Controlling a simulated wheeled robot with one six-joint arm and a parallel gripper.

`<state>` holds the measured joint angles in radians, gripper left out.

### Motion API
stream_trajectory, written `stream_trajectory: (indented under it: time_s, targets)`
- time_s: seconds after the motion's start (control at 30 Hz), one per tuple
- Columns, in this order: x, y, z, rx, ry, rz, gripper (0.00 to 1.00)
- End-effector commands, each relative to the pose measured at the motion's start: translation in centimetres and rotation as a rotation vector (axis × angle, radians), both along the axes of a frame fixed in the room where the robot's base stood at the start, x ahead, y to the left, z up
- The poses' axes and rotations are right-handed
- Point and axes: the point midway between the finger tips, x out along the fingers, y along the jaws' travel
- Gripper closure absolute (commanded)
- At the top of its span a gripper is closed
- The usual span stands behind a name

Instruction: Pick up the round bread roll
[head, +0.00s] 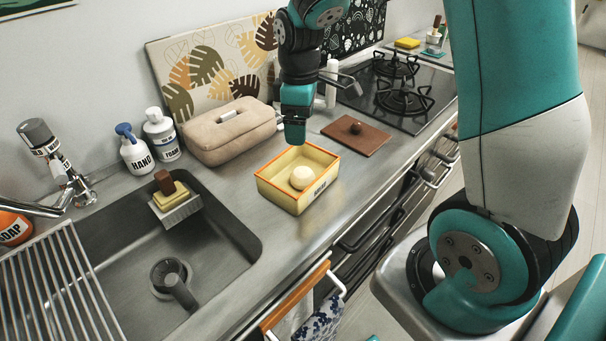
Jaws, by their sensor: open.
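A pale round bread roll (301,177) lies inside a small yellow box (272,190) with an orange rim on the steel counter. My gripper (295,138) points down above the back edge of the box, a little behind and above the roll. It is open and does not touch the roll. The fingertips are small in this view, and the gap between them is hard to make out.
A brown board (357,136) with a small dark knob lies right of the box. A beige fabric case (230,132) and soap bottles (134,150) stand behind. The sink (225,265) is at left, the gas hob (405,95) at back right.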

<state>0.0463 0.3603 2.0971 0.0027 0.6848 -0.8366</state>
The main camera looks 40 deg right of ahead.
Motion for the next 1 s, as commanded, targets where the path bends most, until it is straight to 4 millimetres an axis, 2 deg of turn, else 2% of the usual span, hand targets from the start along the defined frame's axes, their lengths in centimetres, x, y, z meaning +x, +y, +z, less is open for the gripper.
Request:
stream_trajectory:
  time_s: [0.1, 0.33, 0.43, 0.67, 0.9, 1.0]
  targets:
    - [-0.2, -0.1, -2.9, 0.001, 0.008, -0.002, 0.08]
    - [-0.2, -0.1, -7.8, 0.002, 0.005, -0.004, 0.08]
    - [-0.2, -0.1, -9.1, 0.001, 0.003, -0.004, 0.08]
    - [-0.3, -0.2, -10.7, 0.002, 0.004, -0.005, 0.08]
    - [-0.5, -0.4, -14.2, 0.002, 0.002, -0.005, 0.08]
    - [-0.5, -0.4, -14.9, 0.002, 0.001, -0.004, 0.08]
